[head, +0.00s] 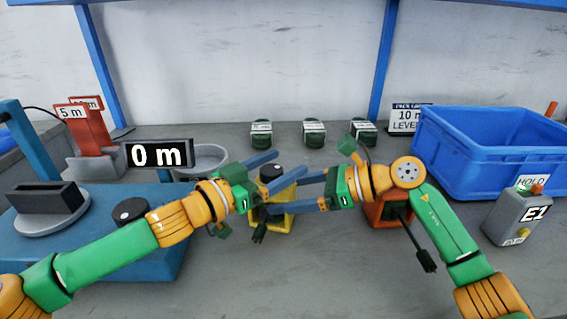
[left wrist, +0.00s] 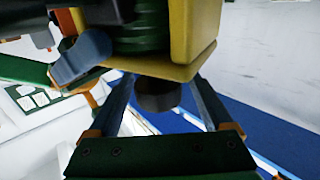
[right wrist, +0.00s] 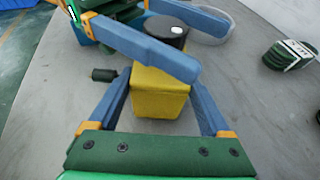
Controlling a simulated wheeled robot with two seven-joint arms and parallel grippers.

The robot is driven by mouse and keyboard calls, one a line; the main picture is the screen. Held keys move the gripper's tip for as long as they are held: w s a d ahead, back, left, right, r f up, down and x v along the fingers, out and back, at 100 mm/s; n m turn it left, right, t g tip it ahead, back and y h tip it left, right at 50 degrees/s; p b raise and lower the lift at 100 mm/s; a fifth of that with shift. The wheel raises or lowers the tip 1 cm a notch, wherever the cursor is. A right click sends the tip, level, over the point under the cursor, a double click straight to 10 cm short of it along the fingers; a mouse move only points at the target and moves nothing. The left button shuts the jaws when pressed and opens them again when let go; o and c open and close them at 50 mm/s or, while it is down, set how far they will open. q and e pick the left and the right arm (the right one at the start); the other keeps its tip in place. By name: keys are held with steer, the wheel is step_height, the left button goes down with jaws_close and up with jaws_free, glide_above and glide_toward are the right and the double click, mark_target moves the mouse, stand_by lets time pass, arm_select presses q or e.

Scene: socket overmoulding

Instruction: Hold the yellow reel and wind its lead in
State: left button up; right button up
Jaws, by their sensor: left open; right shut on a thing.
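The yellow reel (head: 284,222) stands upright on the grey bench in the middle of the head view, partly hidden by my grippers. My right gripper (head: 284,195) is shut on its body; the right wrist view shows the yellow block (right wrist: 160,92) between the fingers. A black knob (head: 270,172) sits on top of the reel. My left gripper (head: 284,164) is open, with its fingers on either side of the knob, which also shows in the left wrist view (left wrist: 158,96). I cannot tell whether they touch it. The lead's black plug (head: 260,233) is beside the reel's front left.
An orange reel (head: 378,213) with a dangling black plug (head: 427,261) stands right, under my right arm. A blue crate (head: 480,165) and grey E2 box (head: 515,217) are further right. A "0 m" display (head: 157,154) stands left. Several green coils (head: 314,134) line the back.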

arm_select(q)
steer(key=shift+w+d, duration=0.3)
steer(key=shift+d, duration=0.05)
jaws_close()
steer(key=shift+s+d+m+g+h, duration=0.2)
steer(key=shift+m+g+h, duration=0.3)
steer(key=shift+g, duration=0.1)
steer(key=m+g+h, duration=0.1)
steer(key=g, duration=0.1)
steer(key=m+g+h, duration=0.1)
steer(key=m+g, duration=0.1)
steer(key=shift+s+r, duration=0.15)
steer(key=g, duration=0.1)
steer(key=m+g+h, duration=0.1)
steer(key=shift+s+d+m+g, duration=0.15)
steer(key=shift+s+m+g, duration=0.1)
steer(key=shift+m+g, duration=0.05)
steer(key=shift+s+g, duration=0.1)
steer(key=shift+g, duration=0.3)
steer(key=shift+m, duration=0.3)
